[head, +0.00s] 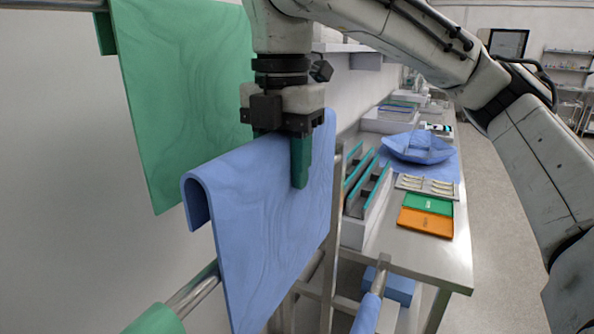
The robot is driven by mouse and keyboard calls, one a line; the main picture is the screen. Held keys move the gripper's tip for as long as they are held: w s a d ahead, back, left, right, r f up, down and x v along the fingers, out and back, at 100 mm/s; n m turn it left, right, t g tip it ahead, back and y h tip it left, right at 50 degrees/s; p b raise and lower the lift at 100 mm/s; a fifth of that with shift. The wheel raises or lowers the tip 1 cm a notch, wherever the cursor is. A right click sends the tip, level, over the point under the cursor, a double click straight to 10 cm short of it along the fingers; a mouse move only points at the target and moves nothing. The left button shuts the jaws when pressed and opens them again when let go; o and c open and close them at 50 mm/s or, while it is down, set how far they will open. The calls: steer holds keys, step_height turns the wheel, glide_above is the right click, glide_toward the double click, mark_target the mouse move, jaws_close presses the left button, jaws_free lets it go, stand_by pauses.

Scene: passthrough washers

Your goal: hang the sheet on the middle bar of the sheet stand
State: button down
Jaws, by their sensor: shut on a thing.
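A blue sheet (265,220) is folded over into an arch, its long near side hanging down and a shorter flap showing behind at the left. My gripper (281,150) is shut on the sheet's upper part, with one teal finger on the near side and the other mostly hidden. The sheet stand has a metal upright (332,235) and a bar (192,295) that passes behind the sheet's near side. The sheet's fold is above this bar with open space under it. I cannot tell whether the bar lies between the two sides. The sheet's lower edge is out of view.
A green sheet (180,90) hangs from a high bar (55,4) by the wall. Green cloth (156,321) wraps the bar at lower left; blue cloth (368,313) wraps another at lower right. A bench (400,258) holds racks, trays and a blue wrapped bundle (418,148).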

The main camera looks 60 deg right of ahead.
steer(key=shift+f+b, duration=2.1)
steer(key=shift+f, duration=2.6)
steer(key=shift+c, duration=2.4)
jaws_free()
step_height(320, 180, up, 11)
steer(key=shift+f+p, duration=0.1)
steer(key=shift+p, duration=0.45)
